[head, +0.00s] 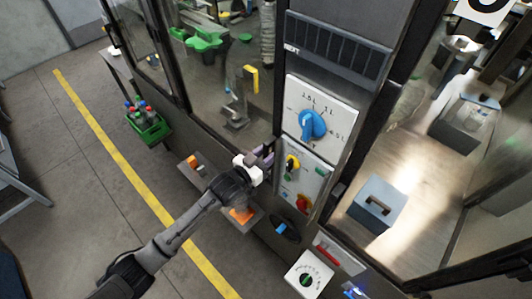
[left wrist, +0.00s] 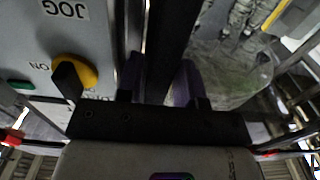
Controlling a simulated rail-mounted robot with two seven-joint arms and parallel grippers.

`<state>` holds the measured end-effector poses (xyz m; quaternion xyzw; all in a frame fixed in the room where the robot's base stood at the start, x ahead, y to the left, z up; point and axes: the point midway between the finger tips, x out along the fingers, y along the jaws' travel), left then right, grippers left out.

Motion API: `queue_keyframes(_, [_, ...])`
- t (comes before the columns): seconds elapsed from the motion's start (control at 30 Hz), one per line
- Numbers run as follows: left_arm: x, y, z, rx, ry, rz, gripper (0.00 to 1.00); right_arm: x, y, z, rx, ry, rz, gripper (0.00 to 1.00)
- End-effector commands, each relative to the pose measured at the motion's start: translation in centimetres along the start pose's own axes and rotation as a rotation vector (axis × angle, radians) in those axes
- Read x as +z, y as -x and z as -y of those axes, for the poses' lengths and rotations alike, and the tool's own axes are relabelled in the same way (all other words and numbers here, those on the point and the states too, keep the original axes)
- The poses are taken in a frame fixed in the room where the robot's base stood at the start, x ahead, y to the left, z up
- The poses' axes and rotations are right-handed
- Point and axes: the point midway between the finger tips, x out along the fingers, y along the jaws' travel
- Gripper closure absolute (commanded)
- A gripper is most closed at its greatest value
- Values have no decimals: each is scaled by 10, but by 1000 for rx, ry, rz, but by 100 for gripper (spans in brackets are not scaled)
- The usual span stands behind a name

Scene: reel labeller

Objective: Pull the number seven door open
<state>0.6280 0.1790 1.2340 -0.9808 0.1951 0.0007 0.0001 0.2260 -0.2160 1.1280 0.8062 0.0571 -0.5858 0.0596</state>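A number plate (head: 487,8) shows at the top right of the head view. Its black digit is cut off by the picture edge, so I cannot read a seven. A glazed door panel (head: 222,75) in a dark frame stands left of the control column. My left gripper (head: 264,156) is at the lower right of that panel, beside the column. In the left wrist view its purple fingers (left wrist: 162,84) stand apart on either side of a dark upright bar (left wrist: 172,30). I cannot tell whether they touch the bar. My right gripper is not in view.
The control column carries a blue dial (head: 312,125) and a yellow-black knob (head: 292,163), also near the fingers in the wrist view (left wrist: 74,75). A green crate of bottles (head: 150,128) is at the left.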

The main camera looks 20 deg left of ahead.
Motion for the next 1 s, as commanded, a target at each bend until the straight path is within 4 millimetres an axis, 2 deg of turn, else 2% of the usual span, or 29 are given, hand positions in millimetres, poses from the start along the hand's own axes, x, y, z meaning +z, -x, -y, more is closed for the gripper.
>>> queue_keyframes(0.33, [0, -3, 0, 1, 0, -1, 66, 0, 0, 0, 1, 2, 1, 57])
queue_keyframes(0.7, [0, -2, 0, 1, 0, -1, 100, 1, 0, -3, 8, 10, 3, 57])
queue_keyframes(1.0, [0, -1, 0, 3, 0, -1, 100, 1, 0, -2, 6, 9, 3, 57])
